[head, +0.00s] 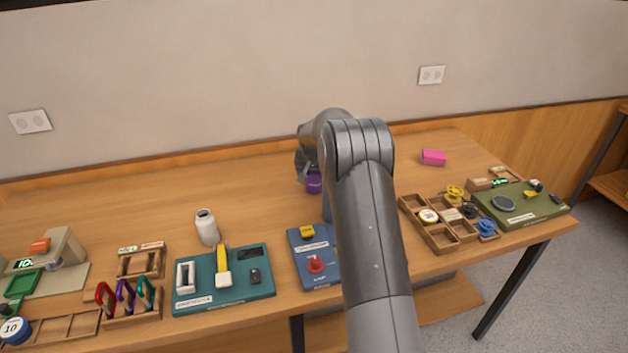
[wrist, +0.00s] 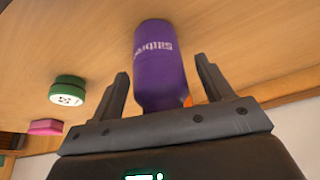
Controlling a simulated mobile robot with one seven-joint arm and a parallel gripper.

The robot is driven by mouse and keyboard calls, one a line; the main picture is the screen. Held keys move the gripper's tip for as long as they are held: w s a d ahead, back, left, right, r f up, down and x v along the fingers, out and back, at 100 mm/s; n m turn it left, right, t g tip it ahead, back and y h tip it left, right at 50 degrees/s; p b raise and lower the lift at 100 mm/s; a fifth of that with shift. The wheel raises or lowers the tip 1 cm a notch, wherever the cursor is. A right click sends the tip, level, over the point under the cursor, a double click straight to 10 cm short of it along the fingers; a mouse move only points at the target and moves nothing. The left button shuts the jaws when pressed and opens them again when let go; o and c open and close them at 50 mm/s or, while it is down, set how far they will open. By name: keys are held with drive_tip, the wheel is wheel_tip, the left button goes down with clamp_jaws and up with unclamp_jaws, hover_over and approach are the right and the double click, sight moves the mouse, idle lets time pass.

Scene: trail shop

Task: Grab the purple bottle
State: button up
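The purple bottle (wrist: 160,65) with white lettering shows in the wrist view between the two fingers of my gripper (wrist: 162,75). The fingers are spread, with a gap visible on each side of the bottle. In the head view only a small part of the purple bottle (head: 314,185) shows below my gripper (head: 305,167), near the back of the table. My arm hides much of that area, and I cannot tell there how deep the bottle sits between the fingers.
A white bottle (head: 207,227) stands to the left. A teal board (head: 245,289), a blue board (head: 303,273) and a wooden compartment tray (head: 440,240) line the front. A pink block (head: 433,157) lies back right. A green round item (wrist: 68,92) shows in the wrist view. The back-left table is clear.

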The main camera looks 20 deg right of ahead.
drive_tip(key=c, duration=1.1)
drive_tip(key=shift+r, duration=0.15)
